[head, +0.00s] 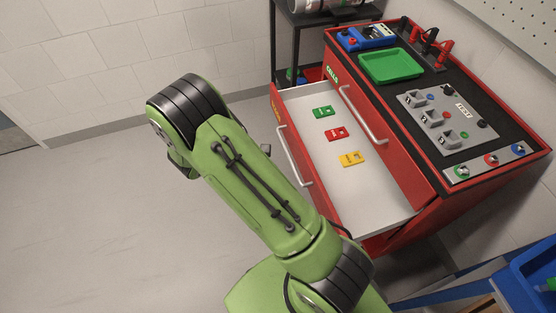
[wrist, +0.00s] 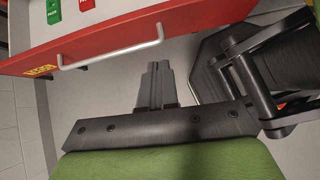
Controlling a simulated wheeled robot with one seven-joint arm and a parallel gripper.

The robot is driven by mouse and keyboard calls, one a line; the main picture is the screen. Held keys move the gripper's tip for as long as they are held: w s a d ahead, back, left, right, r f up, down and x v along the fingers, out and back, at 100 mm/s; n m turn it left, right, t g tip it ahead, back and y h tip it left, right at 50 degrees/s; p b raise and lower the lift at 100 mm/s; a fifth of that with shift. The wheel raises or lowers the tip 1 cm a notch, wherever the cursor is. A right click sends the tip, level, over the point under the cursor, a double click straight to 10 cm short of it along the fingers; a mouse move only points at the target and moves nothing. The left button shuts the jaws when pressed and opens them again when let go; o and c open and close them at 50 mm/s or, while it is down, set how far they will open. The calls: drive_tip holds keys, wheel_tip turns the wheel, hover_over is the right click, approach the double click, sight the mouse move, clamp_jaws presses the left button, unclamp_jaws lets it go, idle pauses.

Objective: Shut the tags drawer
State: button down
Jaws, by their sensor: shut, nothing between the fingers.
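The tags drawer (head: 375,200) is pulled out of the red cabinet in the head view. A green tag (head: 323,112), a red tag (head: 337,134) and a yellow tag (head: 351,158) lie in it. Its pale bar handle (head: 293,157) is on the red front. In the wrist view the red drawer front (wrist: 115,38) crosses the top, with its handle (wrist: 108,52) and a yellow label (wrist: 40,71). My gripper (wrist: 158,68) is shut and empty, apart from the handle, below its right end in that view.
A closed drawer with a handle (head: 362,117) and green label sits above. The cabinet top carries a green tray (head: 391,66), a blue meter (head: 365,37) and a panel (head: 450,118). A blue bin (head: 530,285) stands lower right. The floor at left is clear.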

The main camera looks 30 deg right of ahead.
drive_tip(key=f, duration=0.2)
drive_tip(key=b, duration=0.4)
approach(313, 177)
drive_tip(key=shift+n, duration=0.4)
drive_tip(key=x, duration=0.5)
drive_tip(key=shift+w+a+f, duration=0.1)
drive_tip(key=shift+a+f, duration=0.05)
drive_tip(key=shift+f, duration=0.5)
drive_tip(key=shift+d, duration=0.35)
drive_tip(key=shift+d+r, duration=0.1)
